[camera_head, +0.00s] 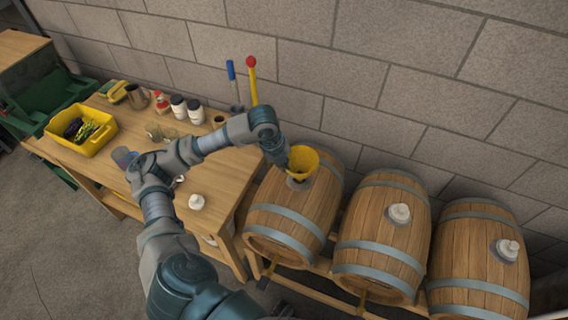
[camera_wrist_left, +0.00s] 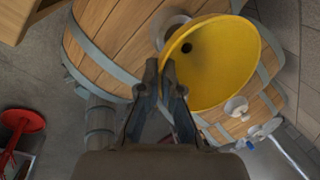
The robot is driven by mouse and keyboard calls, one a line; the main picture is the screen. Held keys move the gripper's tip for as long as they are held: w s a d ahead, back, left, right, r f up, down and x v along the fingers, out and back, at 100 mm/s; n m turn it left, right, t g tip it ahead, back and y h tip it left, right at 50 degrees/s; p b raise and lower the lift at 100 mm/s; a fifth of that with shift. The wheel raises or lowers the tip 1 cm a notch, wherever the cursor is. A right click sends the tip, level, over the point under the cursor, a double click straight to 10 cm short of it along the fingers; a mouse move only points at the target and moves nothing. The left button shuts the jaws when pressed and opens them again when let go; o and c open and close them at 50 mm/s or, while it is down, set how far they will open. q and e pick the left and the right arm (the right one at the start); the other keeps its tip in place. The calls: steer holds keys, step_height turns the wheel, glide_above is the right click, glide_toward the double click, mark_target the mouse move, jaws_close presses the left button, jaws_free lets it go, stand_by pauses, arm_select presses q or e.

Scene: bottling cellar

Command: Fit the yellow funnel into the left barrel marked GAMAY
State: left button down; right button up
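The yellow funnel (camera_head: 304,159) is at the top of the left barrel (camera_head: 292,212), over a grey collar (camera_head: 299,183). My left gripper (camera_head: 287,162) is at the funnel's left side. In the left wrist view its fingertips (camera_wrist_left: 161,68) are close together at the rim of the funnel (camera_wrist_left: 220,65), shut on it. The funnel's mouth faces up and looks a little tilted. The collar (camera_wrist_left: 172,26) is partly hidden behind the funnel, so I cannot tell whether the spout is inside the hole. No marking is readable on the barrel. My right gripper is not in view.
Two more barrels (camera_head: 382,240) (camera_head: 480,265) stand to the right, each with a white stopper (camera_head: 399,213) (camera_head: 507,250) on top. A wooden table (camera_head: 225,178) at left carries a yellow bin (camera_head: 80,130), bottles and jars. A block wall is close behind the barrels.

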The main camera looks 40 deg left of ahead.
arm_select(q)
steer(key=shift+a, duration=0.15)
steer(key=shift+a+f, duration=0.1)
steer(key=shift+a, duration=0.1)
